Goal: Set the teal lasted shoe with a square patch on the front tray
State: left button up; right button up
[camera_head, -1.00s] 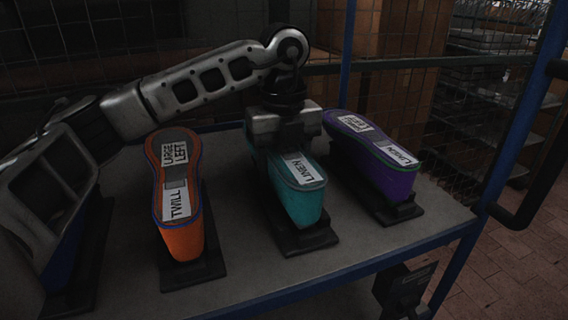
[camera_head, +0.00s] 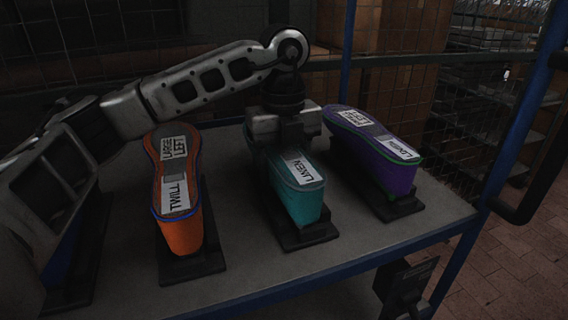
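The teal lasted shoe (camera_head: 298,198) stands sole-up on a dark base on the grey shelf, between an orange shoe and a purple shoe. A white label reading LINEN lies on its sole. My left gripper (camera_head: 284,150) is over the back half of the teal shoe, pointing down, and hides that part. Its fingertips are hidden behind the gripper body and the shoe, so I cannot tell whether they are shut on it. No square patch shows on the visible part. The front tray cannot be made out. My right gripper is not in view.
The orange shoe (camera_head: 181,228) labelled TWILL and LARGE LEFT stands left. The purple shoe (camera_head: 390,172) labelled LINEN stands close on the right. A blue shoe is partly behind my arm at far left. A blue rail (camera_head: 340,274) edges the shelf (camera_head: 250,266); a blue post (camera_head: 505,150) rises right.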

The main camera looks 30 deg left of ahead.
pick_arm(q)
jog(key=o, duration=1.4)
jog(key=shift+o, duration=0.9)
jog(key=shift+f, duration=0.2)
notch_tip(320, 180, up, 16)
jog(key=p, duration=0.2)
jog(key=shift+p, duration=0.35)
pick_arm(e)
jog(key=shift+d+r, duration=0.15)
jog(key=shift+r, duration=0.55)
pick_arm(q)
jog(key=shift+r, duration=0.1)
